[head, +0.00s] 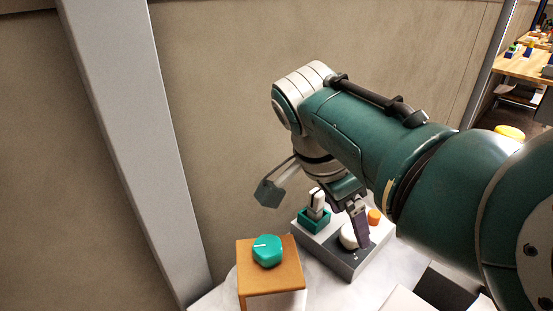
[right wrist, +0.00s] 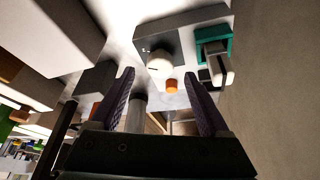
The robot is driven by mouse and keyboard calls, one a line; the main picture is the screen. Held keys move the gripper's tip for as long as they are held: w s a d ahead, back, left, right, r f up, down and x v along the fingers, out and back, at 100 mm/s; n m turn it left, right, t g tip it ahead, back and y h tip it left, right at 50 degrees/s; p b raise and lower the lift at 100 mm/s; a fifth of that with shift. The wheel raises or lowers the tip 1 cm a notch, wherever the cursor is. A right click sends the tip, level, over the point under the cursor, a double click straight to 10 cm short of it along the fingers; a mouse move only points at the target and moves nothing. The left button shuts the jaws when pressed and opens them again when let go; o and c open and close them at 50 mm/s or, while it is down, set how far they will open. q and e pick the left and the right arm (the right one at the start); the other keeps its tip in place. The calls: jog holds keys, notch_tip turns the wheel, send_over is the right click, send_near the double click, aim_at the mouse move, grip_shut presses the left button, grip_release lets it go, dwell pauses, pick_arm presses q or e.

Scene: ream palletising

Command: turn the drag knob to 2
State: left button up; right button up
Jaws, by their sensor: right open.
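A white round knob (head: 348,236) sits on a grey control box (head: 345,262). It also shows in the right wrist view (right wrist: 159,60), with small marks beside it too small to read. A teal knob (head: 267,250) with a pale pointer line sits on an orange-brown stand (head: 272,282) to the left. I cannot tell from a label which is the drag knob. My right gripper (head: 358,228) is over the box, its finger partly covering the white knob. In the right wrist view my right gripper (right wrist: 159,76) has its fingers apart, with the white knob beyond the tips. My left gripper is not in view.
The box also carries an orange button (head: 375,217) and a teal-framed switch (head: 314,220) with a pale lever. A grey post (head: 140,130) stands at the left before a beige wall (head: 230,90). A wooden table (head: 525,65) is far right.

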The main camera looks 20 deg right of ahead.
jog(key=v, duration=0.7)
jog(key=shift+p, duration=0.4)
